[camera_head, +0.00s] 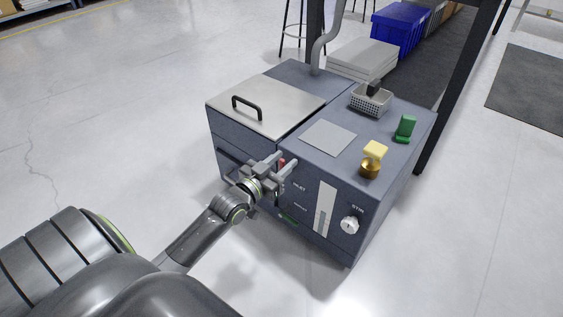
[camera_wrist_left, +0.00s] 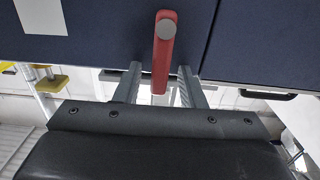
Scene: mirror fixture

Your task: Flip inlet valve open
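The inlet valve's red lever (camera_head: 282,163) is on the front of the blue-grey machine, mostly hidden by my left gripper (camera_head: 286,161) in the head view. In the left wrist view the red lever (camera_wrist_left: 164,52) points toward the camera, with a round grey end. The left gripper's two fingers (camera_wrist_left: 160,84) stand on either side of the lever, with a visible gap on each side. The gripper is open and does not appear to touch the lever. An "INLET" label (camera_head: 299,187) is on the front panel. My right gripper is not in view.
A green lever (camera_head: 288,218) sits lower on the front panel. A white knob (camera_head: 350,224) is at its right. On top are a lid with a black handle (camera_head: 247,106), a brass valve with a yellow top (camera_head: 372,160), a green item (camera_head: 405,128) and a basket (camera_head: 370,100).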

